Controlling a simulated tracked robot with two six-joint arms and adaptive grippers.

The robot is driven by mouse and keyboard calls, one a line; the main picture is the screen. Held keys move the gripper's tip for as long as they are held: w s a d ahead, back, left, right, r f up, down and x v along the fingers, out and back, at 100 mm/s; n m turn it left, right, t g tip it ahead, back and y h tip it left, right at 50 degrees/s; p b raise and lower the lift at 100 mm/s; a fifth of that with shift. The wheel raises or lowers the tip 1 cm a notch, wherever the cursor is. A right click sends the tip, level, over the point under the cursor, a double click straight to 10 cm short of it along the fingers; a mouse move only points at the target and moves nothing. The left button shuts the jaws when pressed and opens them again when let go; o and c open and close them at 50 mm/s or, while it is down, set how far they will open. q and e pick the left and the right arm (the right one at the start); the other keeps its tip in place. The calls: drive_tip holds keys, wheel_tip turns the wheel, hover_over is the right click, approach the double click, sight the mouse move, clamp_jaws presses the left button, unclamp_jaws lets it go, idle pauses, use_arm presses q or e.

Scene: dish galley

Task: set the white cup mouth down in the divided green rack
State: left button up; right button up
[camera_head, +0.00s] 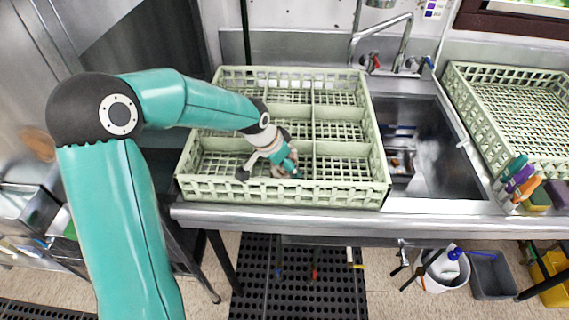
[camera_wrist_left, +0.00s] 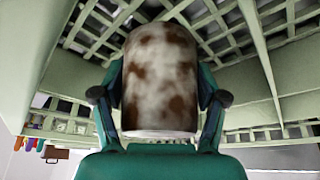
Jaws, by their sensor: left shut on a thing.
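The white cup (camera_wrist_left: 160,75) with brown stains is between the fingers of my left gripper (camera_wrist_left: 158,100), which is shut on it. In the head view only a small part of the cup shows beside my left gripper (camera_head: 285,168), mostly hidden by it. The gripper is over the front row of the divided green rack (camera_head: 280,189), at about its middle compartment. In the wrist view the rack's lattice and dividers are close around the cup. A pale edge shows at the cup's end near the palm. I cannot tell whether the cup touches the rack floor. My right gripper is not in view.
A steel sink (camera_head: 428,150) lies right of the rack, with a tap (camera_head: 402,48) behind it. The other visible rack compartments look empty.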

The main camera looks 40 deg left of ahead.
use_arm(q)
drive_tip(key=o, duration=1.2)
drive_tip(key=shift+c, duration=0.2)
drive_tip(key=v, duration=1.2)
drive_tip(key=shift+b, duration=0.4)
drive_tip(key=shift+f, duration=0.1)
